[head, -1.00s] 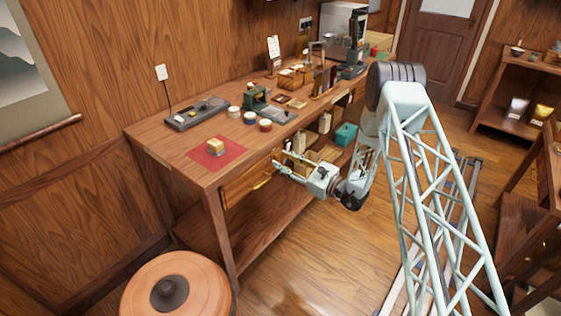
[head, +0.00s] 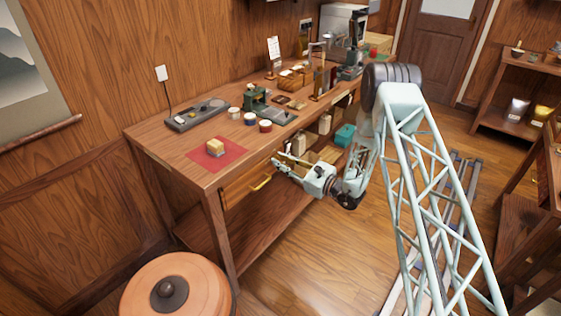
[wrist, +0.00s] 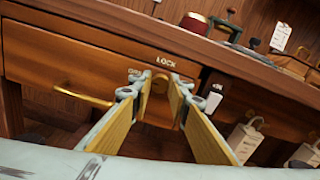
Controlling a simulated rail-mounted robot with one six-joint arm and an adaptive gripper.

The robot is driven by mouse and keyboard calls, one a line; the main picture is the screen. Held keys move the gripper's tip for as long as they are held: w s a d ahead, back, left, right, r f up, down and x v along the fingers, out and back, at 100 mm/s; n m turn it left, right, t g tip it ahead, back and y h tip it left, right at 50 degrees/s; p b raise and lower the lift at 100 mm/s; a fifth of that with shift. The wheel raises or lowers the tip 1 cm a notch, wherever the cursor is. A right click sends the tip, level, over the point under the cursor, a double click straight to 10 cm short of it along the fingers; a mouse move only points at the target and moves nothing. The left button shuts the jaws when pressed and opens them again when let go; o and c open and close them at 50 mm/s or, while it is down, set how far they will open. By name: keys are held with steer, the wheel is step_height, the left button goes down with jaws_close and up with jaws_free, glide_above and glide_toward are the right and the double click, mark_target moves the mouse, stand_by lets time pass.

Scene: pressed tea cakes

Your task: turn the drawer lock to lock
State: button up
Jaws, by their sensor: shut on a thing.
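The drawer (wrist: 60,65) is a wooden front under the worktop, with a brass handle (wrist: 80,95) at left in the wrist view; it looks closed. The drawer lock (wrist: 160,84) is a small brass-coloured knob at the drawer's right part, under a "LOCK" label, with a second, partly covered label to its left. My gripper (wrist: 165,88) has its two tan-padded fingers on either side of the knob, shut on it. The fingers hide much of the knob, so its angle is hard to read. In the head view my gripper (head: 279,162) is at the drawer's right end.
A red mat (head: 226,162) with a small tan block (head: 215,147) lies on the worktop above the drawer. Tagged packages (wrist: 243,142) hang right of the lock. A round terracotta-coloured lidded object (head: 205,290) stands on the floor at front left.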

steer(key=shift+m, duration=0.6)
steer(key=shift+m+p, duration=1.8)
steer(key=shift+m, duration=6.6)
steer(key=o, duration=0.8)
steer(key=shift+o, duration=0.2)
steer(key=shift+d, duration=0.1)
